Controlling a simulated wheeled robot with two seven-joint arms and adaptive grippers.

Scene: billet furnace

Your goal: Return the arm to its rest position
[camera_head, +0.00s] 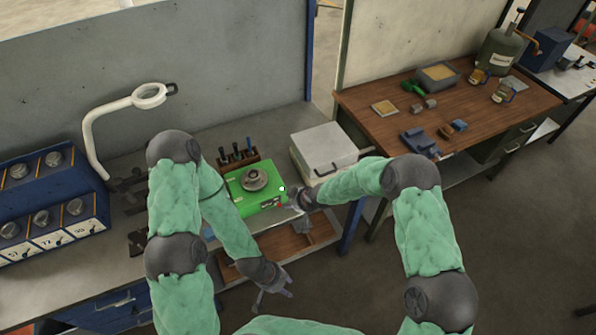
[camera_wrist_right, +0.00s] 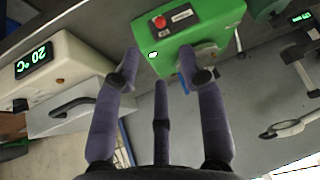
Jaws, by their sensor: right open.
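My right gripper (camera_head: 294,199) is at the front right corner of the green machine (camera_head: 243,207) on the grey bench. In the right wrist view, the fingers of the right gripper (camera_wrist_right: 160,68) are spread with nothing between them. The green machine (camera_wrist_right: 210,20) with its red button (camera_wrist_right: 158,22) lies just beyond the fingertips; I cannot tell whether they touch it. My left gripper (camera_head: 274,292) hangs in front of the bench, over the open drawer area. Its fingers look spread and empty.
A white box with a handle (camera_head: 323,146) stands right of the green machine; its display reads 20 °C in the wrist view (camera_wrist_right: 36,60). A tool rack (camera_head: 238,157) stands behind the machine. A magnifier lamp (camera_head: 100,128) and blue cabinet (camera_head: 50,205) are left. A wooden table (camera_head: 370,97) stands right.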

